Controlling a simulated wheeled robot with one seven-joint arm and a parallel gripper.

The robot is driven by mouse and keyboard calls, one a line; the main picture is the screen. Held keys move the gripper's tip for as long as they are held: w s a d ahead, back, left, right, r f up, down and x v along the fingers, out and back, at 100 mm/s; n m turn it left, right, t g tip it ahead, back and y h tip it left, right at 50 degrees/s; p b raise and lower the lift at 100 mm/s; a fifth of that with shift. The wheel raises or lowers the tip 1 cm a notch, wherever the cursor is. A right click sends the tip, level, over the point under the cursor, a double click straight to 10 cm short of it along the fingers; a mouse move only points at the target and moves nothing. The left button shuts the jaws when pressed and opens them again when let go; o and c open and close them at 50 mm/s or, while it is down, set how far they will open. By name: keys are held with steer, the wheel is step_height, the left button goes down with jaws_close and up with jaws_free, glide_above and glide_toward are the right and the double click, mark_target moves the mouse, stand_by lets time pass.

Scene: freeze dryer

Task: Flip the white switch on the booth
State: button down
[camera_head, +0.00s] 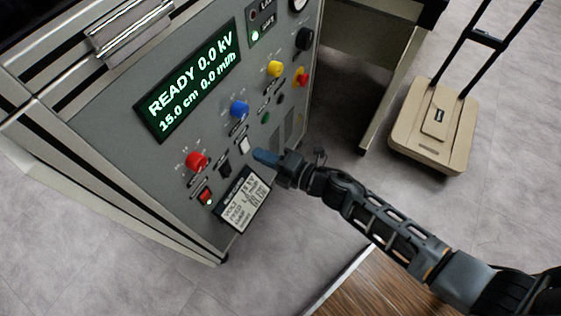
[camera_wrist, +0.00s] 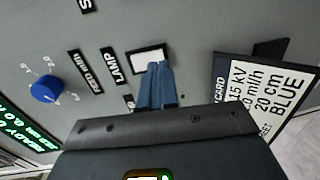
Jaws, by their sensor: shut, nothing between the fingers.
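The booth's grey control panel (camera_head: 130,170) stands at the left in the head view. The white switch (camera_head: 244,146) sits on its lower part, to the right of a black switch (camera_head: 225,166). In the wrist view the white switch (camera_wrist: 148,60) is beside the LAMP label (camera_wrist: 114,66), and my fingertips cover its lower edge. My gripper (camera_head: 262,157) is shut and empty, its tips right at the switch. I cannot tell whether they touch it. The gripper also shows in the wrist view (camera_wrist: 155,82).
A data card (camera_head: 241,198) is fixed on the panel just below my gripper. Red (camera_head: 197,161), blue (camera_head: 239,109) and yellow (camera_head: 275,69) knobs and a red-lit switch (camera_head: 205,196) are nearby. A beige cart (camera_head: 432,125) stands on open floor at the right.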

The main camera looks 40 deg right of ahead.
steer(key=shift+x, duration=0.95)
steer(key=shift+f, duration=0.1)
steer(key=shift+w+b, duration=0.15)
steer(key=shift+b, duration=0.65)
